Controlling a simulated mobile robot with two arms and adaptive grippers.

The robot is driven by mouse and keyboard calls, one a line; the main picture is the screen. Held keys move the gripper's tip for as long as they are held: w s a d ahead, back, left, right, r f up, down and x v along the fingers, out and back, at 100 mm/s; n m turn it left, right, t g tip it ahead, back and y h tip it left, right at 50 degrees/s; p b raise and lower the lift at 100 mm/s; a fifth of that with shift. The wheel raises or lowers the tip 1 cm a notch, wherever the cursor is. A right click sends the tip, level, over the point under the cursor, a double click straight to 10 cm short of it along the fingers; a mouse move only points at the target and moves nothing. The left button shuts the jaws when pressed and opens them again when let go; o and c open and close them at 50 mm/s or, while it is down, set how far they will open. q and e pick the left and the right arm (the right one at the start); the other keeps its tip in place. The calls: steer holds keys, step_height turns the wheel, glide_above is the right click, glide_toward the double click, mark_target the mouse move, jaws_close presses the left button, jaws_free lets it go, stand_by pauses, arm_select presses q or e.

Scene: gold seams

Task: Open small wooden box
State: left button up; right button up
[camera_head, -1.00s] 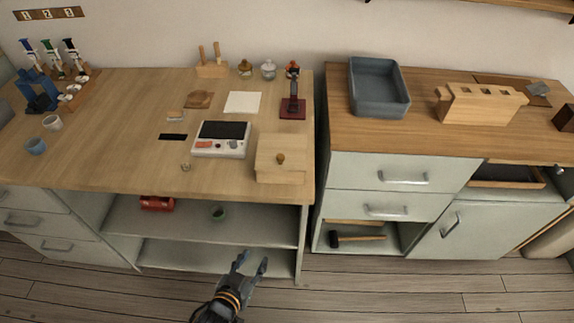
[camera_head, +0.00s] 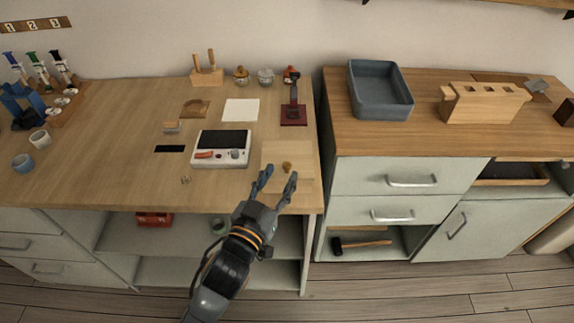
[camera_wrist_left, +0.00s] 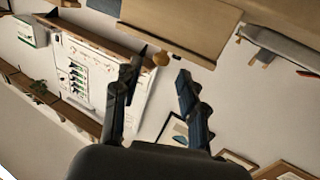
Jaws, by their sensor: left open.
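The small wooden box (camera_head: 282,150) stands at the right front of the left workbench, and its lid looks shut. A small brown knob (camera_head: 287,166) is on its front side. My left gripper (camera_head: 278,178) is open, its fingertips in front of the box around the knob in the picture. The gripper hides the box's lower front. My right gripper is not in view.
A white device (camera_head: 221,149) with a dark screen lies left of the box. A dark red stand (camera_head: 293,115) is behind it. The right counter (camera_head: 430,145) begins past a narrow gap and bears a grey tray (camera_head: 380,108). The left workbench (camera_head: 110,150) has free room at its front.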

mark_target(287, 164)
arm_select(q)
steer(key=b+x, duration=0.1)
steer(key=x, duration=0.4)
jaws_close()
